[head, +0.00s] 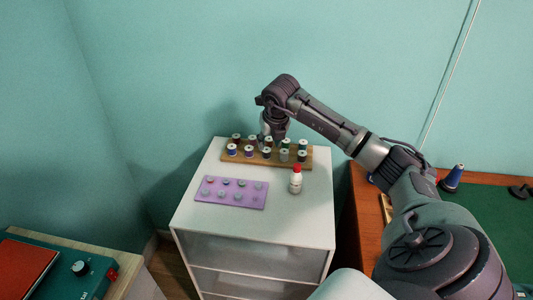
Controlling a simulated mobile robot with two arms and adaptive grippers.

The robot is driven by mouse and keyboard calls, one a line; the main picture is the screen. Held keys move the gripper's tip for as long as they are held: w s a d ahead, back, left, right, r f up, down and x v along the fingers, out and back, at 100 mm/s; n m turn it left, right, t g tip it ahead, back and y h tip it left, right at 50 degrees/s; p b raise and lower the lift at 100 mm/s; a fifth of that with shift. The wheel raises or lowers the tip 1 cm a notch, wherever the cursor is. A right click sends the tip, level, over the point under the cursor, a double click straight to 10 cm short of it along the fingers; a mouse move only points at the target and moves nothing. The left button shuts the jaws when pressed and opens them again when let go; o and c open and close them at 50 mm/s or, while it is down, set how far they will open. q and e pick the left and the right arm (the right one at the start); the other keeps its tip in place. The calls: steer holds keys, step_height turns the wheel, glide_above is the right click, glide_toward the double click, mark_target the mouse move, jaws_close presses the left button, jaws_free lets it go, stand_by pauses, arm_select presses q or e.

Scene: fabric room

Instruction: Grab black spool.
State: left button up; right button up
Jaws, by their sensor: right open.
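A wooden rack (229,160) on the white cabinet holds two rows of small thread spools with pale tops. Several spools look dark, among them one in the middle of the front row (267,153) and one at the back left (236,139). At this size I cannot tell surely which is black. My right gripper (268,136) points down over the middle of the rack, close to the back row. It is open, and its fingers are small and partly blend with the spools. Contact with a spool cannot be made out. My left gripper is not in view.
A purple tray (231,204) with several round pieces lies in front of the rack on the white cabinet (260,228). A white bottle with a red cap (296,180) stands right of it. A blue cone (452,178) stands on the right-hand table.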

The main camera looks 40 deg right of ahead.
mark_target(267, 151)
steer(key=x, duration=0.4)
steer(key=shift+w+f+p, duration=0.25)
steer(key=shift+p, duration=0.1)
steer(key=shift+w+f, duration=0.1)
steer(key=shift+f, duration=0.15)
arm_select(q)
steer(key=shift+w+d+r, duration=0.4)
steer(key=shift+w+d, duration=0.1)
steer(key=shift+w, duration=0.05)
arm_select(e)
steer(key=c, duration=0.5)
